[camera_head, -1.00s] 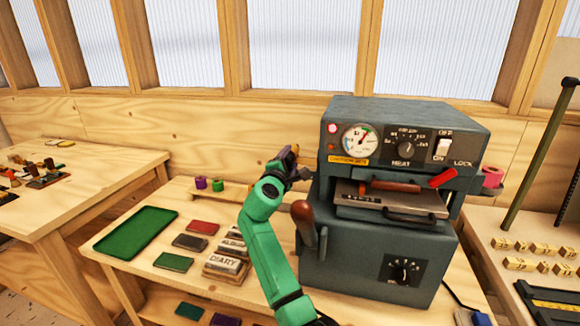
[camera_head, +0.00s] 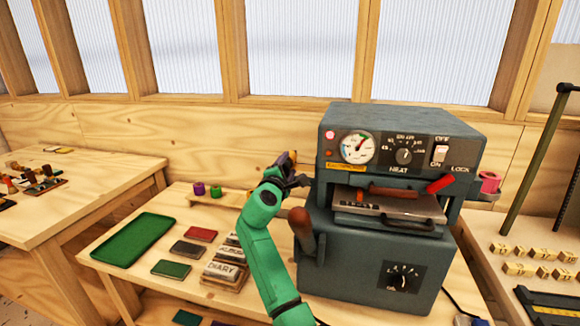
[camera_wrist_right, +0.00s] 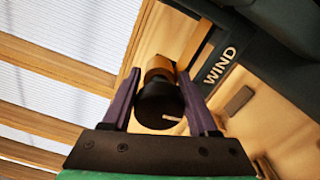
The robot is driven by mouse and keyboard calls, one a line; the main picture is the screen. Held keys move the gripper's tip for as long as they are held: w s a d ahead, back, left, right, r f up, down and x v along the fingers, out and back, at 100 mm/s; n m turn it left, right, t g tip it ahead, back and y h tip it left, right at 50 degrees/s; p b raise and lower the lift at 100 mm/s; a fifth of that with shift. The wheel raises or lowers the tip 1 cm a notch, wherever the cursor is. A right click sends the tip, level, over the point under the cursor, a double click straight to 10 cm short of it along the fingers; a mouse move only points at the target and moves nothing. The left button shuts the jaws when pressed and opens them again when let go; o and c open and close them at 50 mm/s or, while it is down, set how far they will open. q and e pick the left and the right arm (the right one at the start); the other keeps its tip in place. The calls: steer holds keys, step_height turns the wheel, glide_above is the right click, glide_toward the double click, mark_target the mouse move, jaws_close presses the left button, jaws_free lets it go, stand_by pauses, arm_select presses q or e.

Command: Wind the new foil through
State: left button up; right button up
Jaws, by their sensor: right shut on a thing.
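The dark grey press (camera_head: 375,250) stands on the bench, with a gauge, a heat dial and a switch on its top front. My right gripper (camera_head: 296,180) is at its left side, near the top. In the right wrist view the gripper (camera_wrist_right: 159,78) is shut on a round black knob (camera_wrist_right: 160,104) with a small white mark. A gold-brown roll (camera_wrist_right: 158,66) shows just behind the knob, beside the word WIND on the press. A pink-red roll (camera_head: 489,183) sits on the press's right side. My left gripper is out of view.
A purple roll (camera_head: 199,188) and a green roll (camera_head: 216,191) stand on a small wooden rack behind a green tray (camera_head: 131,240). Several small books lie in front. The press's brown-handled lever (camera_head: 301,225) is close to my right arm. Letter blocks lie at right.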

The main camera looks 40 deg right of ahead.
steer(key=shift+w+a+r, duration=0.15)
steer(key=shift+a, duration=0.05)
